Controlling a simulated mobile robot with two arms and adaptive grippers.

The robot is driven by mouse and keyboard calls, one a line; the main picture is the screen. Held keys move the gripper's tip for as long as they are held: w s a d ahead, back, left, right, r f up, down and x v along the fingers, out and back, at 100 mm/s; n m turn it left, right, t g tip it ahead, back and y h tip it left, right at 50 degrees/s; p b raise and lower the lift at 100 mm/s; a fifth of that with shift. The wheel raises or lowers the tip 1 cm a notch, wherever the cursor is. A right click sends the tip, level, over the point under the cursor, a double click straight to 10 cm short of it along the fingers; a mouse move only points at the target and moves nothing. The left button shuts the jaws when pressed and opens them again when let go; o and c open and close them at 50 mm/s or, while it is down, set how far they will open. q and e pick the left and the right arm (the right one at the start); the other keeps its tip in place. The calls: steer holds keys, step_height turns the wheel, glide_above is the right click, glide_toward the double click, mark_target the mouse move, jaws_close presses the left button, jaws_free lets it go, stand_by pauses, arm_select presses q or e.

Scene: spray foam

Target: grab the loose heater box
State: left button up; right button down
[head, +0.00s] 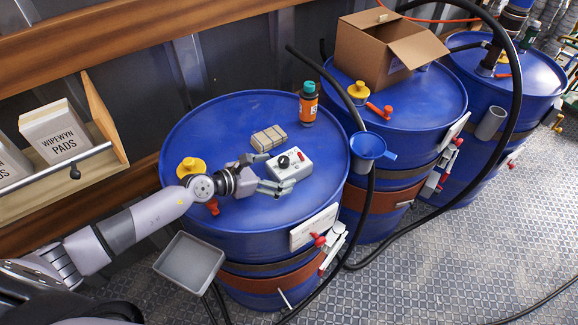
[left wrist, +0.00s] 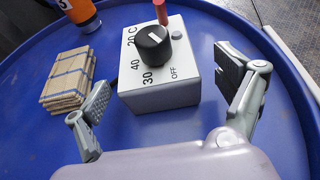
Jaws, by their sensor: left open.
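The heater box (head: 289,164) is a small light-grey box with a black dial and a red part on top. It sits on the lid of the nearest blue drum (head: 200,130). In the left wrist view the heater box (left wrist: 160,90) shows its 20, 30, 40 and OFF marks. My left gripper (head: 266,172) is open, low over the lid. In the left wrist view its fingers (left wrist: 168,100) stand apart, one on each side of the box's near end, with gaps visible. My right gripper is not in view.
A blue funnel (head: 368,147) is at the drum's right edge. A yellow cap (head: 191,167) is on the left.

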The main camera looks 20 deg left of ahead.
arm_select(q)
steer(key=x, duration=0.4)
steer(key=shift+w+r, duration=0.15)
steer(key=shift+a, duration=0.1)
steer(key=shift+c, duration=0.5)
steer(key=c, duration=1.3)
steer(key=shift+r, duration=0.1)
steer(key=shift+c, duration=0.8)
